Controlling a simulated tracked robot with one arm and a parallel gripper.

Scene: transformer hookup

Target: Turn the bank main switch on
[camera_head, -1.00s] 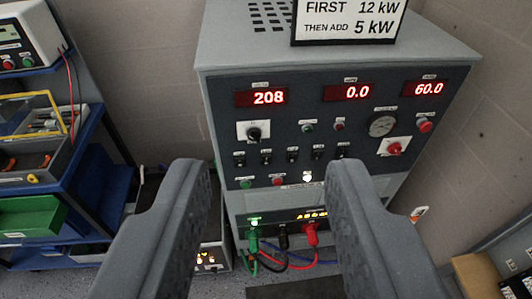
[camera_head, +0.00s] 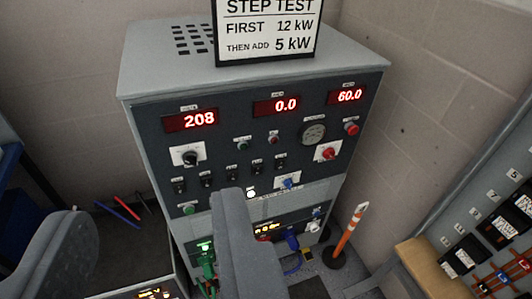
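The grey load bank cabinet (camera_head: 130,68) stands ahead with its dark control panel facing me. Its displays read 208, 0.0 and 60.0. A black rotary knob on a white plate (camera_head: 189,158) is at the panel's left, and a red rotary knob on a white plate (camera_head: 328,153) is at its right. Between and below them are several small black toggle switches (camera_head: 206,178). The labels are too small to read, so I cannot tell which is the main switch. My gripper (camera_head: 152,208) is open and empty, in front of the lower panel. Its right finger hides part of the lower front.
A step test sign (camera_head: 268,30) stands on the cabinet. Green (camera_head: 207,262) and blue (camera_head: 292,242) plugs with cables are at the lower front. An orange and white post (camera_head: 350,232) stands to the right, beside a wall panel (camera_head: 480,230) with breakers.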

